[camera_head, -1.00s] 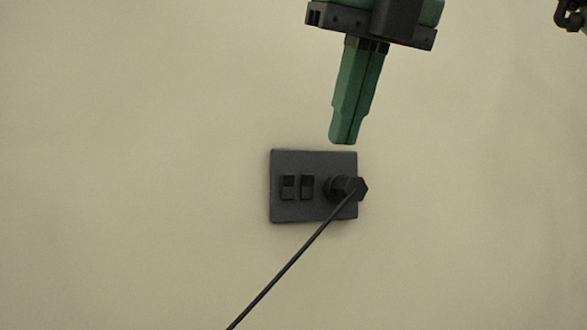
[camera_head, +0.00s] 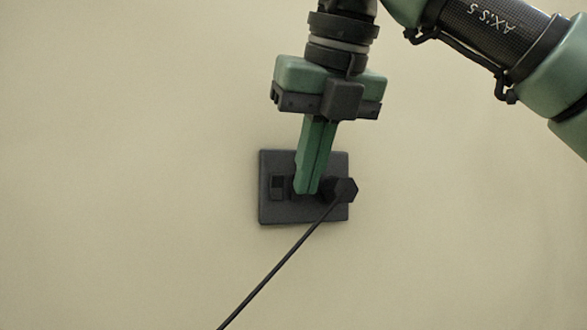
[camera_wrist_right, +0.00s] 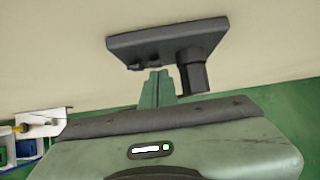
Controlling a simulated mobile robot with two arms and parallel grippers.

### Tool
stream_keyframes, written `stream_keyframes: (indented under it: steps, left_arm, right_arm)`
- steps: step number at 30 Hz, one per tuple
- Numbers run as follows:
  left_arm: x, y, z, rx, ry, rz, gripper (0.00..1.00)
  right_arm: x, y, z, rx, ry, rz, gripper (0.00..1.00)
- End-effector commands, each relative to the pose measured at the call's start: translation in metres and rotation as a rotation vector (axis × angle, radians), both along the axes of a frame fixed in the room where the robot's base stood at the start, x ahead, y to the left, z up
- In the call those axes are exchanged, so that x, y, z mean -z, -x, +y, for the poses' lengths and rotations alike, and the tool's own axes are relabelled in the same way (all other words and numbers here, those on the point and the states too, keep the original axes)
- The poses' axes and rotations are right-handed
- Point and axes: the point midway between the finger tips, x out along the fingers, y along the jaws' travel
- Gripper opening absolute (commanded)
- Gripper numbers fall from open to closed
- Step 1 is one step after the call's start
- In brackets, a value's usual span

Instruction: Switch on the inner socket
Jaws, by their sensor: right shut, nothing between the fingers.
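The dark socket plate (camera_head: 270,210) is on the pale wall. It carries two small switches side by side, and a black plug (camera_head: 345,189) sits at its right with a cable running down to the left. The left switch (camera_head: 278,183) shows. The right switch, the inner one beside the plug, is hidden behind the fingers of my right gripper (camera_head: 306,190). My right gripper is shut and empty, its tips pointing down over that switch. Contact cannot be told. In the right wrist view the fingertips (camera_wrist_right: 158,75) are near the plate (camera_wrist_right: 150,42), beside the plug (camera_wrist_right: 194,75). My left gripper is not in view.
The black cable (camera_head: 270,275) slants down-left from the plug, below the fingers. The wall around the plate is bare. In the right wrist view, a white holder with blue and yellow parts (camera_wrist_right: 35,125) is at the left edge.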

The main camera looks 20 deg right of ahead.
Motion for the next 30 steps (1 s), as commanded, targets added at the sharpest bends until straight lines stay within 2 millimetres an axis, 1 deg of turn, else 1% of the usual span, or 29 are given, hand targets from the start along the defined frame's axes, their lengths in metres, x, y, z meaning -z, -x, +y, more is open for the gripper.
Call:
stream_keyframes:
  steps: [3,6,8,13,17,22,30]
  left_arm:
    - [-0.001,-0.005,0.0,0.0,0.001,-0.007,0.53]
    - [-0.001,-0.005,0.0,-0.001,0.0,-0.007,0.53]
    - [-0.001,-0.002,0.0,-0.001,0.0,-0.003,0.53]
    - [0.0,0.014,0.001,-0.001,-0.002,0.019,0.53]
    - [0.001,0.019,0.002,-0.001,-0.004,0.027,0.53]
    - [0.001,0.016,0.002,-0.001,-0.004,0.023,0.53]
    - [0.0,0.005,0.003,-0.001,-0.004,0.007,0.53]
  right_arm:
    - [-0.003,0.003,-0.003,0.005,-0.001,0.0,0.0]
    - [-0.002,0.002,-0.003,0.005,-0.001,-0.001,0.0]
    - [-0.003,0.002,-0.003,0.005,-0.001,-0.001,0.0]
    - [-0.009,0.002,-0.003,0.005,-0.001,-0.001,0.0]
    - [-0.015,0.002,-0.002,0.005,-0.001,-0.001,0.0]
    - [-0.018,0.002,-0.003,0.004,0.0,0.0,0.0]
    - [-0.02,0.003,-0.003,0.004,-0.001,-0.001,0.0]
